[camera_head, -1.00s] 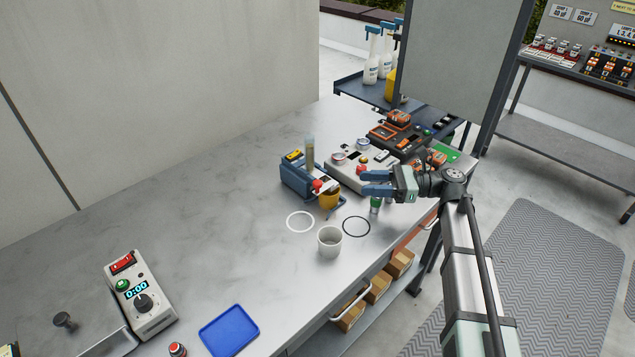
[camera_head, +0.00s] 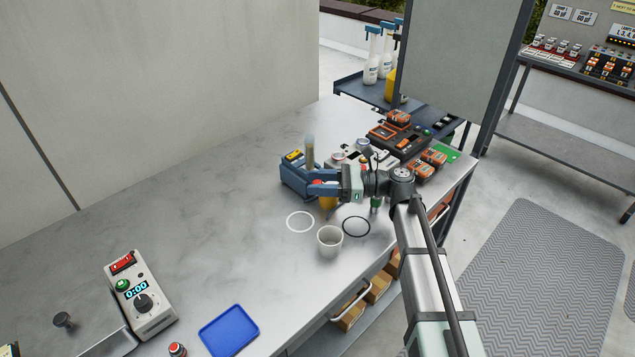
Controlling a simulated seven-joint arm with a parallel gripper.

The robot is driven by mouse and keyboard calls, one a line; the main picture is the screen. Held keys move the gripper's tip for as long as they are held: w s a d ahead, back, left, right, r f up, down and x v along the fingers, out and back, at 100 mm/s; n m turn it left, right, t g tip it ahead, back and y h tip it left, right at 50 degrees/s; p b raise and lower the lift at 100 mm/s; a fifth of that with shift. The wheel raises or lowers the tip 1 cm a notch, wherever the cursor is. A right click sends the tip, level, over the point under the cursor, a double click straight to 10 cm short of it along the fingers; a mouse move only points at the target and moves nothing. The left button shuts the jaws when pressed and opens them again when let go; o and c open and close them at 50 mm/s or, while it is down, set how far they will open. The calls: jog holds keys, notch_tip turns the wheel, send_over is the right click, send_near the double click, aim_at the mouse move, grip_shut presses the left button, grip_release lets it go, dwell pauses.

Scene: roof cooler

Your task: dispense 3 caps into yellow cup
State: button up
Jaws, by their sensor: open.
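A blue dispenser (camera_head: 294,178) with a clear upright tube (camera_head: 310,150) stands on the bench. The yellow cup (camera_head: 327,203) sits at its front and is partly hidden behind my gripper. My gripper (camera_head: 309,183) is open, its two blue fingers pointing left at the dispenser's front. A small red-orange part shows between or just behind the fingers; I cannot tell whether they touch it. Caps inside the cup cannot be seen.
A white cup (camera_head: 330,241) stands in front, near a white ring (camera_head: 300,221) and a black ring (camera_head: 356,226). A green-topped item (camera_head: 376,204) is under my arm. A blue tray (camera_head: 229,330) and a timer box (camera_head: 141,296) are at lower left. The bench's middle left is clear.

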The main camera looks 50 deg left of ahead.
jog(key=shift+s+a, duration=0.15)
jog(key=shift+c, duration=0.4)
jog(key=c, duration=0.7)
grip_shut()
jog(key=shift+a+r, duration=0.1)
